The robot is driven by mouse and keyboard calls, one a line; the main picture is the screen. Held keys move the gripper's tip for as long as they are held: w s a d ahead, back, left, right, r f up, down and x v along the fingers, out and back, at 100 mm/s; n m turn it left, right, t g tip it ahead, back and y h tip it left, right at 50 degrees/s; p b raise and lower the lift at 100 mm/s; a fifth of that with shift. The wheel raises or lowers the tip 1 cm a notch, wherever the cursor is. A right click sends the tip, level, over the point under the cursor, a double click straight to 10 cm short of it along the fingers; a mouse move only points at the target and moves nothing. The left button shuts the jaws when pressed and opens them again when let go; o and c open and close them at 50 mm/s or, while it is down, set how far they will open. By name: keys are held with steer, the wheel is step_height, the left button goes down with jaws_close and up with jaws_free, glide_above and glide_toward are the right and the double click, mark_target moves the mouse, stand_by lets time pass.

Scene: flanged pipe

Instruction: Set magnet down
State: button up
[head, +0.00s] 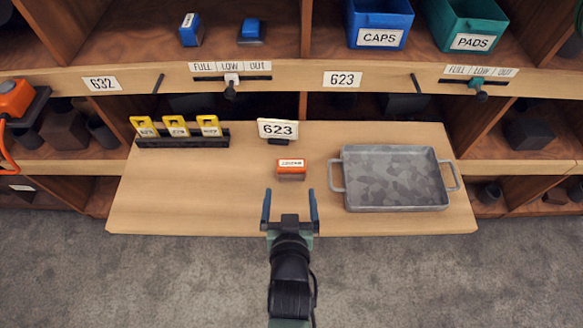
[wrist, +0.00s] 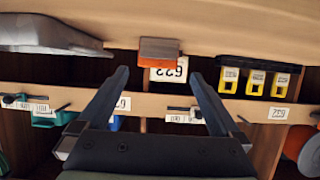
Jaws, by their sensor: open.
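An orange block (head: 291,173) with a small white label, which may be the magnet, sits on the wooden shelf board (head: 230,205) in front of the white 623 sign (head: 278,129). Its label is too small to read surely. My gripper (head: 290,196) is open and empty, its two blue fingers pointing at the block from the near side, apart from it. In the wrist view the picture is upside down; the orange block (wrist: 158,50) shows beyond and between the open fingertips (wrist: 160,75).
A grey metal tray (head: 395,205) with two handles stands right of the block. A black rack (head: 182,140) with three yellow tags stands at the back left. Blue and green bins (head: 380,20) are on the upper shelf. The board's left front is clear.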

mark_target(291, 174)
steer(key=shift+x, duration=4.65)
steer(key=shift+d+f, duration=0.15)
steer(key=shift+c, duration=0.3)
steer(key=c, duration=1.4)
jaws_close()
